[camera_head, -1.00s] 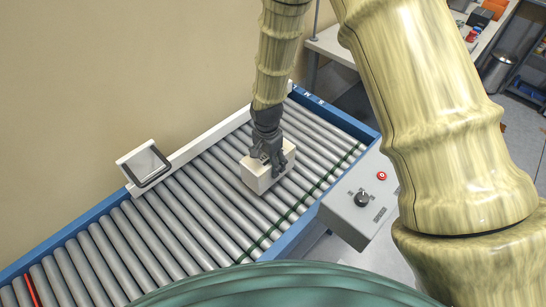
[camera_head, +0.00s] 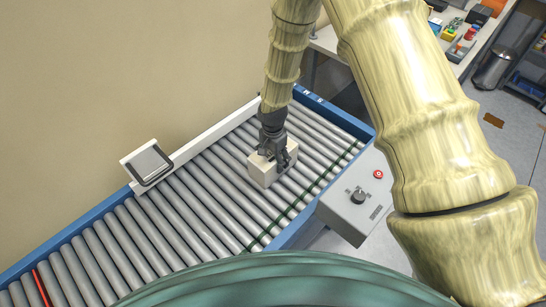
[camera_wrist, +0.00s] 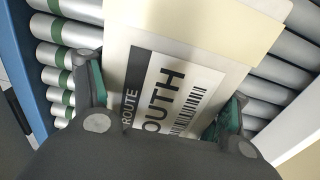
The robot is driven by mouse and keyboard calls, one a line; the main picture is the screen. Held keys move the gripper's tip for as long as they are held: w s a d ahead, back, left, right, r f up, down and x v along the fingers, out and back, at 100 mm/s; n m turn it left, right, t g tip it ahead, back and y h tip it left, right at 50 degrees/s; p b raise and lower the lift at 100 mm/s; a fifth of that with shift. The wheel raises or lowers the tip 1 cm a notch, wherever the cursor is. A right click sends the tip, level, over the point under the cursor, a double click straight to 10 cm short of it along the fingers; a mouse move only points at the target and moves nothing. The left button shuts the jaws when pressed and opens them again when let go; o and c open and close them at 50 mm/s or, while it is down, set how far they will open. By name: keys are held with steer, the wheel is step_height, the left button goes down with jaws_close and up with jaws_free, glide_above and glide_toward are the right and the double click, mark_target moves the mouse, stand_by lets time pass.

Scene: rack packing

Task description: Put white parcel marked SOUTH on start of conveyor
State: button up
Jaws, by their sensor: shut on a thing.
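The white parcel (camera_head: 265,174) is at the far end of the roller conveyor (camera_head: 190,232) in the head view. In the wrist view the parcel (camera_wrist: 150,50) carries a label reading ROUTE and OUTH, with a barcode; the first letter is hidden. My gripper (camera_head: 277,157) points down from above and is shut on the parcel. In the wrist view its fingers (camera_wrist: 168,103) sit on both sides of the parcel. The parcel is upright on or just above the rollers; I cannot tell if it touches them.
A control box (camera_head: 357,200) with a knob and red button stands at the conveyor's right side. A scanner-like frame (camera_head: 147,162) stands on the left rail. A red line (camera_head: 41,288) crosses the near rollers. The rollers between it and the parcel are clear.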

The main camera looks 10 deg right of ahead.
steer(key=shift+f, duration=0.15)
steer(key=o, duration=1.9)
steer(key=shift+o, duration=0.2)
steer(key=shift+r+b, duration=1.4)
steer(key=shift+r, duration=4.75)
